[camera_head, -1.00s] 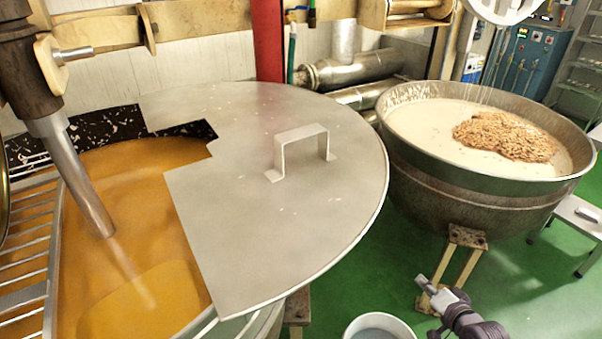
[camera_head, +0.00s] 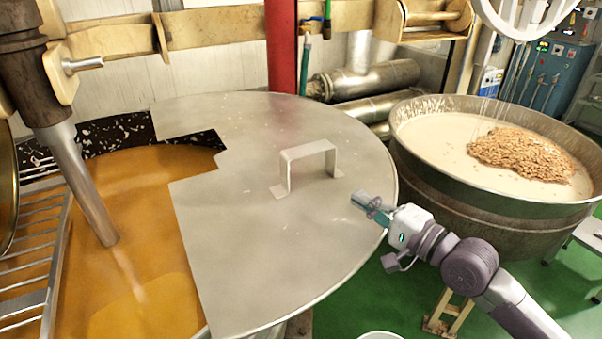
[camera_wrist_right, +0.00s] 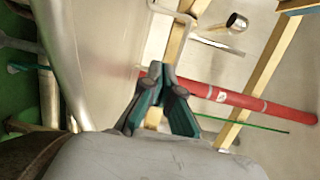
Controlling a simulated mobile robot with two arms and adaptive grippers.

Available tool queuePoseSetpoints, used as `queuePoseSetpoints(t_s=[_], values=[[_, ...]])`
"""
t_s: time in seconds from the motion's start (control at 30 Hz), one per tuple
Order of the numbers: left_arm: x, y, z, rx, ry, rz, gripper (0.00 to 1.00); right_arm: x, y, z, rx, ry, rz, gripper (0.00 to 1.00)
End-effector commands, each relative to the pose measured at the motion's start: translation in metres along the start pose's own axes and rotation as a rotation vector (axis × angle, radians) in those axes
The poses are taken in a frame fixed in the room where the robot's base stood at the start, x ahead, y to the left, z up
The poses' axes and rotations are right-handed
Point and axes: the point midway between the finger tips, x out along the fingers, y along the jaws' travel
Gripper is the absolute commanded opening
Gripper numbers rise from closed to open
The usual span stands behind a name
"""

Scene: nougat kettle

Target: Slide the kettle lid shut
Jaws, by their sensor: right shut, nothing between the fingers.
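The flat grey metal kettle lid (camera_head: 270,240) covers the right part of the kettle. The orange-brown mass (camera_head: 140,200) in the kettle lies uncovered on the left. A bent strap handle (camera_head: 308,160) stands on the lid. My right gripper (camera_head: 362,200) is shut and empty over the lid's right part, to the lower right of the handle; I cannot tell if it touches the lid. In the right wrist view the gripper's fingers (camera_wrist_right: 160,88) are together, the lid (camera_wrist_right: 105,45) is at the left and the handle (camera_wrist_right: 172,18) is at the top. My left gripper is out of view.
A second kettle (camera_head: 470,205) with pale mass and a heap of nuts (camera_head: 530,155) stands at the right. A steel shaft (camera_head: 85,185) reaches into the left kettle beside a wire rack (camera_head: 35,270). A red pipe (camera_head: 282,50) rises behind the lid. Green floor lies between the kettles.

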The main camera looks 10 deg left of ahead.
Motion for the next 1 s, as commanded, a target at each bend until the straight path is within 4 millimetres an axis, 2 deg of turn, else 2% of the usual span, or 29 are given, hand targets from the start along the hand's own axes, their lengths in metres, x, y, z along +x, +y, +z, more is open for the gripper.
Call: queuePoseSetpoints(t_s=[0.03, 0.3, 0.6, 0.73, 1.0], values=[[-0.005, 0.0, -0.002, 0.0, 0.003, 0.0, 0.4, 0.013, -0.004, 0.001, 0.001, -0.002, -0.002, 0.0], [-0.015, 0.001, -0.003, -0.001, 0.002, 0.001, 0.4, 0.072, -0.003, 0.001, -0.003, -0.001, 0.0, 0.0], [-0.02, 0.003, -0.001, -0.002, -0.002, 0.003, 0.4, 0.129, -0.002, 0.001, -0.003, -0.001, 0.0, 0.0], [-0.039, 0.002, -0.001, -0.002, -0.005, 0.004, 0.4, 0.132, -0.004, 0.019, 0.002, -0.003, 0.001, 0.0], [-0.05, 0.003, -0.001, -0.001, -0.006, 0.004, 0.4, 0.136, -0.001, 0.038, -0.002, 0.0, 0.001, 0.0]])
